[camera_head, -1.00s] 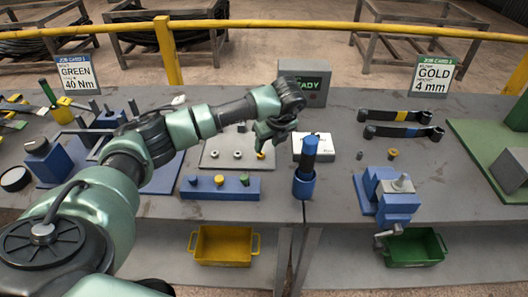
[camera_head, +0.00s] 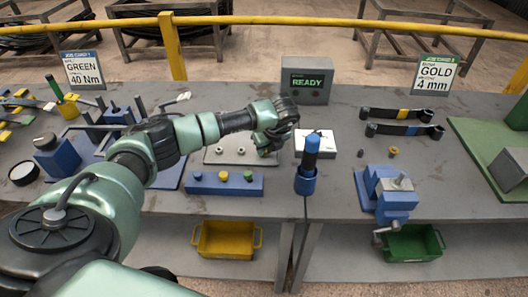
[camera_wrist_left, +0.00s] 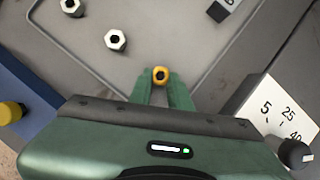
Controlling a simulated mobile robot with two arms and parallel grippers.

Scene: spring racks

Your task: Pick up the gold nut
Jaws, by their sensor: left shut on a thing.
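The gold nut (camera_wrist_left: 160,74) shows in the left wrist view between the fingertips of my left gripper (camera_wrist_left: 160,84), which is shut on it. It is over the grey tray (camera_wrist_left: 130,85); whether it touches the tray I cannot tell. In the head view my left gripper (camera_head: 266,150) is low over the right side of the tray (camera_head: 213,158) and hides the nut. Two silver nuts lie on the tray, one (camera_wrist_left: 115,40) nearer the gripper and one (camera_wrist_left: 72,7) farther off. My right gripper is not in view.
A blue block with coloured knobs (camera_head: 200,188) stands in front of the tray. A white box with a dial (camera_head: 320,142) and a blue tool in a holder (camera_head: 307,182) stand to the right. A vise (camera_head: 392,200) is farther right, with small brass pieces (camera_head: 393,152) behind it.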

